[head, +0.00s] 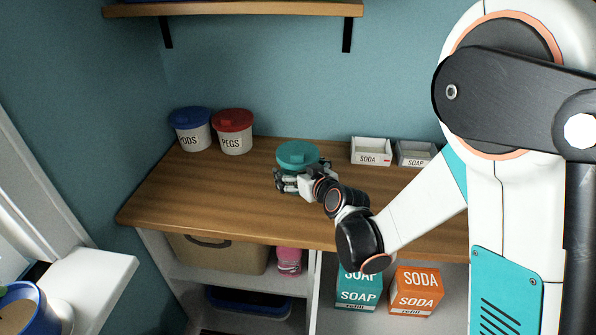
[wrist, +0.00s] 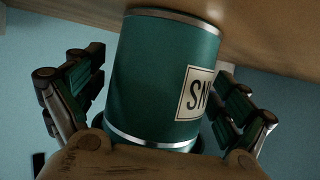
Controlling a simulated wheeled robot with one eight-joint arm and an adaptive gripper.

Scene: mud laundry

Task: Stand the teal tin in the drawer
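The teal tin (head: 297,156) stands on the wooden worktop, its lid facing up in the head view. In the wrist view the tin (wrist: 150,75) fills the middle, with a pale label that starts with "SN" and silver rims. My gripper (head: 293,182) is at the tin's near side, low by the worktop. In the wrist view my gripper (wrist: 165,85) has one finger on each side of the tin, spread, with small gaps showing. The tin's lower part is partly hidden by my gripper in the head view. I cannot make out a drawer in either view.
A blue-lidded tub (head: 190,130) and a red-lidded PEGS tub (head: 233,132) stand left on the worktop (head: 190,200). Small white SODA (head: 370,152) and SOAP (head: 415,154) trays are at right. Below are a basket (head: 220,254) and refill boxes (head: 415,292). A shelf (head: 240,9) hangs above.

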